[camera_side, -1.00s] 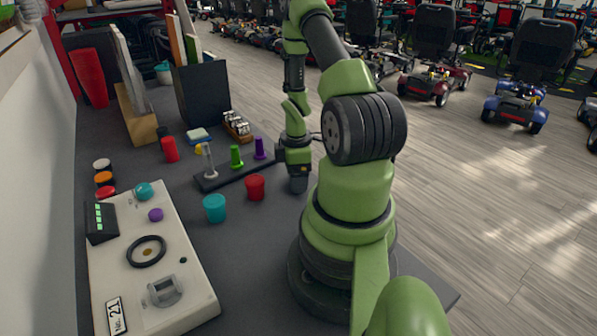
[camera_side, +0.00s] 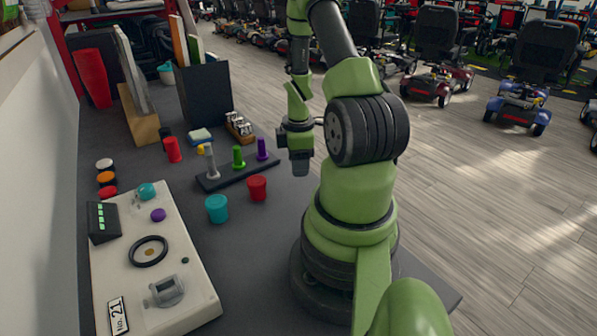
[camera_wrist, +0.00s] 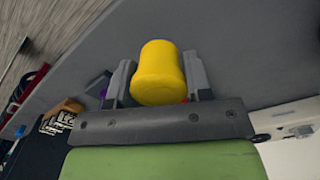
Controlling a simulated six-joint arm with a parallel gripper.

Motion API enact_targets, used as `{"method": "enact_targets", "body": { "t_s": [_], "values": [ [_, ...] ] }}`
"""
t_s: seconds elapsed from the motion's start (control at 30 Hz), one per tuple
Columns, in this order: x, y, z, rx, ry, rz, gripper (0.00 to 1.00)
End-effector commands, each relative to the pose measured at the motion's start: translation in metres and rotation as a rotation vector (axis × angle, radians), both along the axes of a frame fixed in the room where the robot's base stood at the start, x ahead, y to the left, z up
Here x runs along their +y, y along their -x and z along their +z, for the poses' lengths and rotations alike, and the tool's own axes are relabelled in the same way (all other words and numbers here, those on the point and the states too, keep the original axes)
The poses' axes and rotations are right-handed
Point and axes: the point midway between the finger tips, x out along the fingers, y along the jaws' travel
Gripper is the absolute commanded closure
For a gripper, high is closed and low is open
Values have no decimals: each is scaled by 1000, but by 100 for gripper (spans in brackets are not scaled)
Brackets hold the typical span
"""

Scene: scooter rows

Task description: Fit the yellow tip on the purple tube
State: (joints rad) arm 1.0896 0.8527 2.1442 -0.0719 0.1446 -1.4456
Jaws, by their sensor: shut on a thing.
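A yellow tip (camera_wrist: 160,72), shaped like a tapered cup, sits between the two fingers of my gripper (camera_wrist: 158,80) in the wrist view, and the gripper is shut on it. In the side view my gripper (camera_side: 300,166) hangs above the table, right of the tube stand, and the tip in it cannot be made out. The purple tube (camera_side: 262,149) stands upright at the far right end of a dark stand (camera_side: 225,178). A green tube (camera_side: 238,157) stands in the middle and a grey tube (camera_side: 211,162) at the left, with a small yellow piece by its top.
A red cup (camera_side: 257,187) and a teal cup (camera_side: 216,208) stand in front of the stand. A white panel (camera_side: 185,303) with a ring and knobs lies at the left front. A rack of small bottles (camera_side: 239,127) stands behind the stand.

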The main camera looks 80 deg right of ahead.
Motion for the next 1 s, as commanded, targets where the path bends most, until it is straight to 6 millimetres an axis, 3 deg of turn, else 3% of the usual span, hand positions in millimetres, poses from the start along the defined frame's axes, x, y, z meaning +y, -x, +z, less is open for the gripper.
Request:
{"method": "enact_targets", "body": {
  "t_s": [0.2,0.43,0.8,1.0],
  "values": [
    [0,0,41,-5,4,0,77],
    [-8,-8,62,-3,1,-2,77],
    [-57,-82,82,0,2,-51,77],
    [-68,-109,92,0,0,-80,77]
  ]
}}
